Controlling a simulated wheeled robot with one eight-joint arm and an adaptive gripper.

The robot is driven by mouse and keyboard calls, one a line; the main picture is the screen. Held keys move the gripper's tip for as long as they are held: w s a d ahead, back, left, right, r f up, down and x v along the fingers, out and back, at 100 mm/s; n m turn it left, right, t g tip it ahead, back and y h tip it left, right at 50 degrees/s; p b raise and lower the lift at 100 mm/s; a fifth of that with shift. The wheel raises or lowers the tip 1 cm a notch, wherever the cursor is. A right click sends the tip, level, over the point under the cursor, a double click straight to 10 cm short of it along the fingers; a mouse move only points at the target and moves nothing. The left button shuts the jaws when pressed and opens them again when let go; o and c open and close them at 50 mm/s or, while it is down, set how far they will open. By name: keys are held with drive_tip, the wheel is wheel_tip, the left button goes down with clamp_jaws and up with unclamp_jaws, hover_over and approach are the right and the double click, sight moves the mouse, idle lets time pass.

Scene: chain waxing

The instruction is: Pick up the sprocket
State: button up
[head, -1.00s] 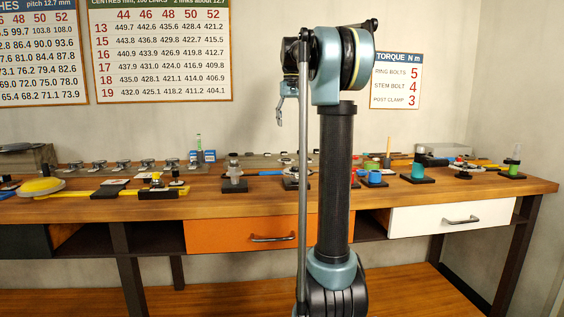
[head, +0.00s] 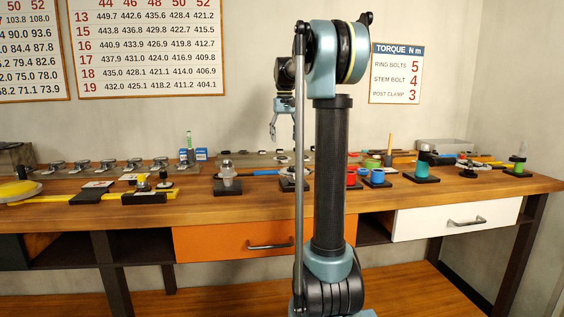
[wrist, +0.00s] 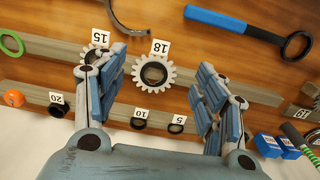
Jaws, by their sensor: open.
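In the wrist view a pale toothed sprocket (wrist: 140,74) with a dark centre sits on a grey strip, beside a tag that reads 18. A second toothed sprocket (wrist: 88,57) by a tag reading 15 is partly hidden behind the left finger. My gripper (wrist: 162,60) is open and empty, with the 18 sprocket showing between its fingers and apart from both. In the head view my gripper (head: 283,128) hangs above the back of the bench. I cannot make out the sprockets there.
Small black rings (wrist: 138,118) lie on a second strip. A blue-handled ring tool (wrist: 235,22) and blue boxes (wrist: 268,145) are nearby. In the head view, the wooden bench (head: 130,212) carries several tools and stands; its front edge is mostly clear.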

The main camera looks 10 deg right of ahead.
sight(284, 161)
drive_tip(key=shift+f, duration=4.2)
drive_tip(key=shift+f, duration=0.25)
drive_tip(key=c, duration=0.9)
